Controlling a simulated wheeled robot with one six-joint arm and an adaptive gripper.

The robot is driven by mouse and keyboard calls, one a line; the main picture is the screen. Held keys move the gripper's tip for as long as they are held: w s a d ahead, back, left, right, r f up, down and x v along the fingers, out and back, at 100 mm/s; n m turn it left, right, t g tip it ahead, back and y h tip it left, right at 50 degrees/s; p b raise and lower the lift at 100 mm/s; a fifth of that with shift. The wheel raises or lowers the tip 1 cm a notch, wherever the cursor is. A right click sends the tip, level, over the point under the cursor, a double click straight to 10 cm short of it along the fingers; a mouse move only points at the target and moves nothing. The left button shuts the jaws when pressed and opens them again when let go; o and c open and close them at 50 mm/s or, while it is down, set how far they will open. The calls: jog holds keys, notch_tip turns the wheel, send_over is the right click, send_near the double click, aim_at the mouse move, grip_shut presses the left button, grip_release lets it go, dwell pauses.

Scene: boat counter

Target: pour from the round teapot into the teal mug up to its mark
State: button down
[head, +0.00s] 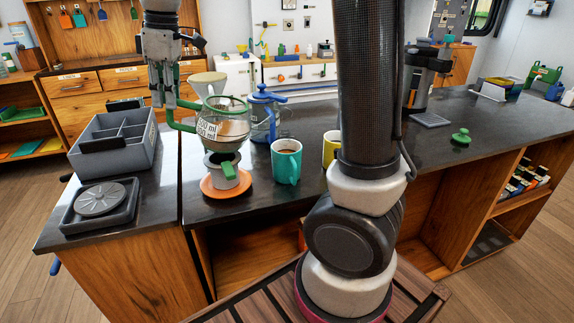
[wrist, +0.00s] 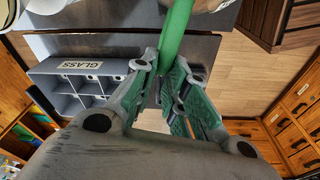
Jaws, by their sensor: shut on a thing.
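The round teapot (head: 222,128) is a clear glass pot with a green rim, a green handle, volume markings and brown contents. My gripper (head: 164,98) is shut on its green handle, which also shows between the fingers in the wrist view (wrist: 178,30). The teal mug (head: 286,168) stands upright on the counter to the right, with brown liquid visible inside. Its mark cannot be made out.
A blue press pot (head: 264,112) stands behind the teal mug. A yellow mug (head: 330,149) is partly hidden by my arm. A grey divided bin (head: 118,160) and a dark tray (head: 68,222) are at left.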

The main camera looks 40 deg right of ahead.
notch_tip(320, 180, up, 6)
jog(key=shift+f, duration=0.1)
dwell(0.4)
